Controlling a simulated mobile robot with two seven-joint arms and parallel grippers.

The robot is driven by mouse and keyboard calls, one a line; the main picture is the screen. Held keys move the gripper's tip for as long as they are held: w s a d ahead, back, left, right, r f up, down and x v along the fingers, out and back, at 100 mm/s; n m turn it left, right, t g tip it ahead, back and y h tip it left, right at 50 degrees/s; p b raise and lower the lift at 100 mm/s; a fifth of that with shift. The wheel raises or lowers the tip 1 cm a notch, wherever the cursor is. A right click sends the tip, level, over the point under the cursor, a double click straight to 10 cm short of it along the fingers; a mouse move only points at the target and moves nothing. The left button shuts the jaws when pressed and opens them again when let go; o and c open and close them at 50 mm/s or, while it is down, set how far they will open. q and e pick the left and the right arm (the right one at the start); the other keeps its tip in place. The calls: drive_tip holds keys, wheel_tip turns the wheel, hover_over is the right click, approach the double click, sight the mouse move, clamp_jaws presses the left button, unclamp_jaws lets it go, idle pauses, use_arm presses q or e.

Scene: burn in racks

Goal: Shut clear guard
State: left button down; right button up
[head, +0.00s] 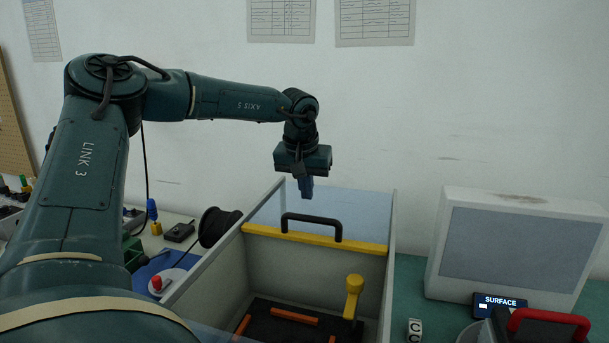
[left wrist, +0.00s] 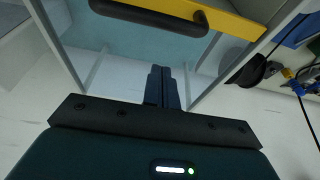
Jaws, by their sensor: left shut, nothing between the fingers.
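The clear guard (head: 345,208) is a see-through pane with a yellow front bar (head: 300,238) and a black handle (head: 312,218), set across the back part of a grey-walled box. The front part of the box is uncovered. My left gripper (head: 306,192) points down above the guard, behind the handle. Its blue fingers are together and empty. In the left wrist view the fingers (left wrist: 162,85) show closed, with the black handle (left wrist: 150,15) and yellow bar (left wrist: 232,18) beyond them. My right gripper does not show.
Inside the box are a yellow lever (head: 353,295) and orange strips (head: 295,317) on a black base. A grey panel unit (head: 515,245) stands to the right, with a small display (head: 499,304). A black spool (head: 215,226) and a red button (head: 157,283) lie left of the box.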

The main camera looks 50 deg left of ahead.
sight(303, 232)
use_arm(q)
drive_tip(key=x, duration=0.4)
drive_tip(key=shift+f, duration=0.25)
drive_tip(key=shift+s+d+r+p, duration=0.25)
drive_tip(key=shift+s+d+p, duration=0.1)
drive_tip(key=shift+s, duration=0.2)
drive_tip(key=shift+s+d+r+p, duration=0.25)
drive_tip(key=shift+s+p, duration=0.05)
drive_tip(key=shift+s, duration=0.25)
drive_tip(key=shift+s+d, duration=0.3)
drive_tip(key=shift+s, duration=0.25)
